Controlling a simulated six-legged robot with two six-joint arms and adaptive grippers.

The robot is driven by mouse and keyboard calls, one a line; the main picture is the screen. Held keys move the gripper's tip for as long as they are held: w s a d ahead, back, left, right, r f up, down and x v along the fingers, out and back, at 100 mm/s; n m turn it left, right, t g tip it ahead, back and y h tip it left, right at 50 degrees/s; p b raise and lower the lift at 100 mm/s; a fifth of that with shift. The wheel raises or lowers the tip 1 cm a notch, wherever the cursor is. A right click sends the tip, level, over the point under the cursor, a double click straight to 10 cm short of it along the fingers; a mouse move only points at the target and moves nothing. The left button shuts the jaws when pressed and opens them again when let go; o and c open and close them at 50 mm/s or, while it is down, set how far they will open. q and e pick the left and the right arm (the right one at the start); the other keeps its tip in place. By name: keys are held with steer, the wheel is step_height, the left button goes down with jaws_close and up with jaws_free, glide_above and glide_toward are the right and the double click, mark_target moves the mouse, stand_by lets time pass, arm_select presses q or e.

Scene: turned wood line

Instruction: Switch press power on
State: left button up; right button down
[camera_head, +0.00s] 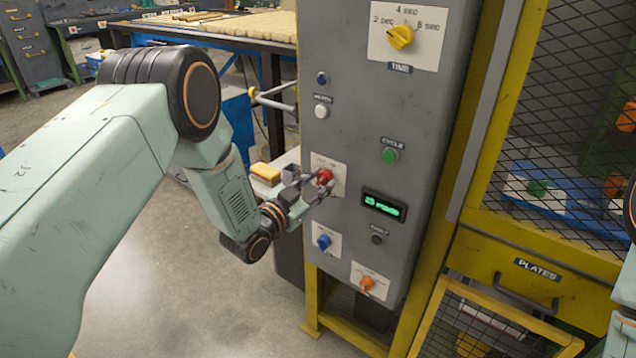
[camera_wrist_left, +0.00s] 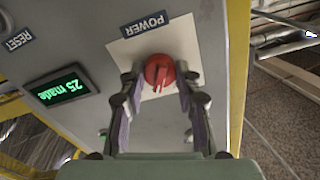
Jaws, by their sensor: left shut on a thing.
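The power switch is a red rotary knob (camera_head: 324,176) on a white plate on the front of the grey control cabinet (camera_head: 345,110). In the left wrist view the red knob (camera_wrist_left: 158,69) sits below the upside-down POWER label (camera_wrist_left: 144,25). My left gripper (camera_head: 322,183) is shut on the knob, one finger on each side; the fingers also show in the left wrist view (camera_wrist_left: 158,88). The knob's ridge points roughly along the fingers in that view. The fingers hide part of the plate and its markings in the head view.
A green cycle button (camera_head: 390,156), a lit green display (camera_head: 383,207), a blue knob (camera_head: 323,242), an orange knob (camera_head: 367,283) and a yellow time dial (camera_head: 400,37) share the panel. A yellow mesh guard (camera_head: 480,170) stands on the right. Open floor lies on the left.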

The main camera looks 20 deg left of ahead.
stand_by(0.3)
arm_select(q)
steer(key=o, duration=1.2)
steer(key=shift+c, duration=0.2)
steer(key=v, duration=1.2)
